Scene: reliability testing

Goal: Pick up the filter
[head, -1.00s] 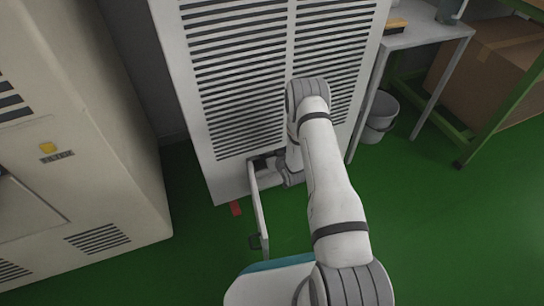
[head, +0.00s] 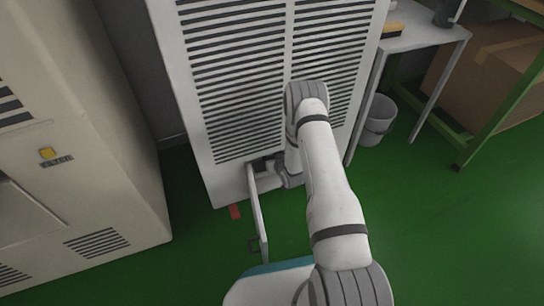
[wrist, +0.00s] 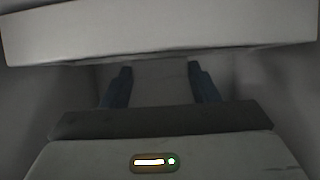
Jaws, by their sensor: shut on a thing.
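In the wrist view, my gripper (wrist: 160,74) has its two dark blue fingers reaching forward, closed on a pale, plain thing (wrist: 160,88) between them, which appears to be the filter. Its outline is dim and its far end is hidden. In the head view, my arm reaches down to a low opening (head: 263,165) at the foot of a white louvred cabinet (head: 240,80). The fingers and the filter are hidden there behind the arm and the cabinet front.
A narrow white door (head: 258,215) stands open toward me, left of my arm. A beige machine (head: 90,150) stands left. A grey bin (head: 377,120) and table (head: 425,38) stand right. Green floor is clear at right.

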